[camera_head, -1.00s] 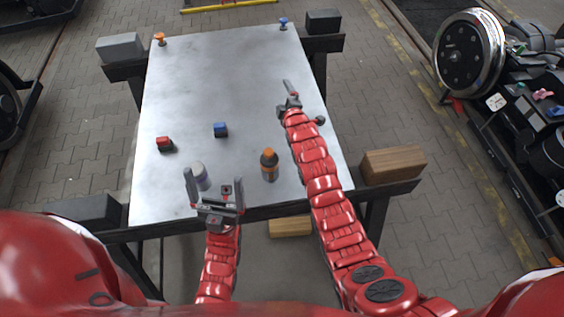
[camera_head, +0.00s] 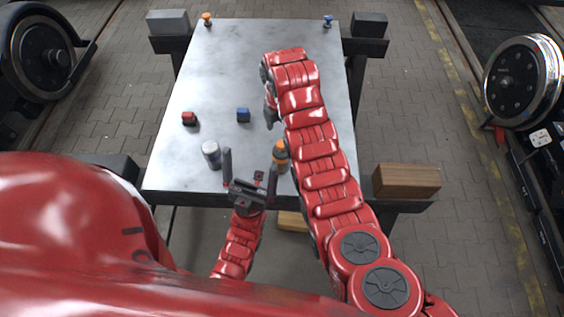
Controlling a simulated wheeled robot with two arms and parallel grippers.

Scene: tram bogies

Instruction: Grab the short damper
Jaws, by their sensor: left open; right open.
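No part in view is clearly marked as the short damper. Candidates on the metal table (camera_head: 215,75) are a small red block (camera_head: 189,118), a small blue block (camera_head: 243,115), a grey-white cylinder (camera_head: 211,154) and an orange-and-black bottle (camera_head: 280,156). My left gripper (camera_head: 249,161) is open and empty at the table's near edge, fingers pointing away from me, between cylinder and bottle. My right arm reaches over the table and bends down at its far end. My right gripper (camera_head: 270,104) is mostly hidden beside the arm, right of the blue block.
An orange-topped piece (camera_head: 207,19) and a blue-topped piece (camera_head: 328,21) stand at the far corners. A wooden block (camera_head: 407,181) lies on the frame at the right. Wheel assemblies flank the table.

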